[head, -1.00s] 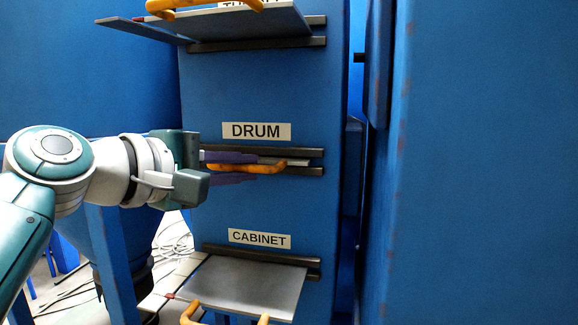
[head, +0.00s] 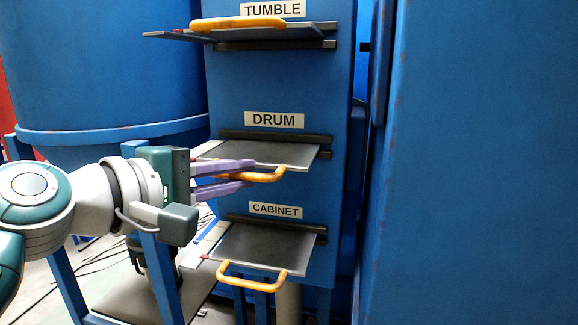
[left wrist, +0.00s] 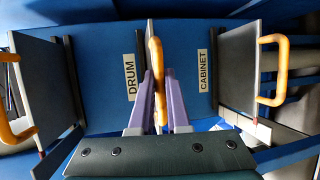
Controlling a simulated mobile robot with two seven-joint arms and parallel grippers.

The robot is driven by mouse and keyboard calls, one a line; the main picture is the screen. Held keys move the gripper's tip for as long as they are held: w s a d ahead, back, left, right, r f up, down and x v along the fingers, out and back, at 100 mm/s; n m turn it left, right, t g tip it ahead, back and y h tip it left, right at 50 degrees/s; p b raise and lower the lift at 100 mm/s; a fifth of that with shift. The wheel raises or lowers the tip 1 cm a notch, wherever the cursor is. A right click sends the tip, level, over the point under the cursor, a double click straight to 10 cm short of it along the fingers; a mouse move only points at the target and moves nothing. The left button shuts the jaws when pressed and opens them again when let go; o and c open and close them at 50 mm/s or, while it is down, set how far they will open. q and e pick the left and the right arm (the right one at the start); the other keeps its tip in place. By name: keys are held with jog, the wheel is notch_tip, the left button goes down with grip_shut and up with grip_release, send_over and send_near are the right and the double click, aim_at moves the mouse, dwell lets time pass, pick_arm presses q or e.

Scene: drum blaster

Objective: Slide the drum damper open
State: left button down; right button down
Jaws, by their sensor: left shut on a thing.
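The drum damper plate (head: 283,153) is a flat grey sheet in dark rails under the DRUM label (head: 274,120). It sticks well out of the blue cabinet face. Its yellow handle (head: 291,173) is at the front edge. My left gripper (head: 251,174) comes in from the left, with its purple fingers shut on the handle. In the left wrist view the handle (left wrist: 158,80) runs between the two fingers, and the plate shows nearly edge-on. The fingers hide part of the handle. My right gripper is not in view.
The tumble damper (head: 178,34) above and the cabinet damper (head: 258,249) below also stick out, each with a yellow handle. A large blue wall (head: 480,160) closes off the right side. A blue round tank (head: 110,70) stands at the left.

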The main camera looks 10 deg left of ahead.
pick_arm(q)
jog(key=c, duration=0.9)
grip_release()
jog(key=shift+s, duration=0.1)
jog(key=shift+s, duration=0.1)
jog(key=shift+s+a, duration=0.2)
jog(key=shift+s, duration=0.1)
jog(key=p+v, duration=0.1)
jog(key=v, duration=0.8)
jog(key=shift+r+p, duration=0.1)
jog(key=shift+p, duration=0.3)
